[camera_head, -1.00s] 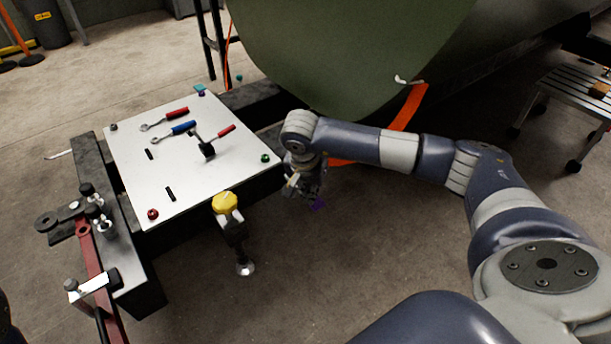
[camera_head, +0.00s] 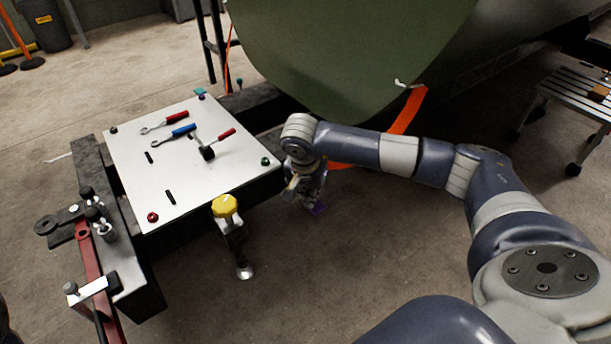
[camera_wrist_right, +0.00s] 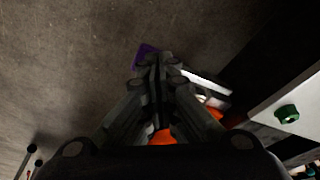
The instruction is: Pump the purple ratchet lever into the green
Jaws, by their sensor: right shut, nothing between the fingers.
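The purple lever (camera_head: 319,208) shows only as a small patch just below my right gripper (camera_head: 312,199) in the head view. In the right wrist view the purple lever (camera_wrist_right: 145,54) is a small patch beside the fingertips, partly hidden behind them. My right gripper (camera_wrist_right: 158,62) is shut with nothing between its fingers. I cannot tell whether it touches the lever. The orange strap (camera_head: 405,112) hangs down by the green fuselage skin (camera_head: 350,50) and passes behind my right arm. No green gauge zone can be made out. My left gripper is out of view.
A pale plate (camera_head: 185,180) left of the gripper carries wrenches, a hammer-like tool and knobs, including a green one (camera_head: 265,161). A yellow-knobbed clamp (camera_head: 225,206) stands at its front edge. A slatted cart (camera_head: 575,95) is at right. Open floor lies in front.

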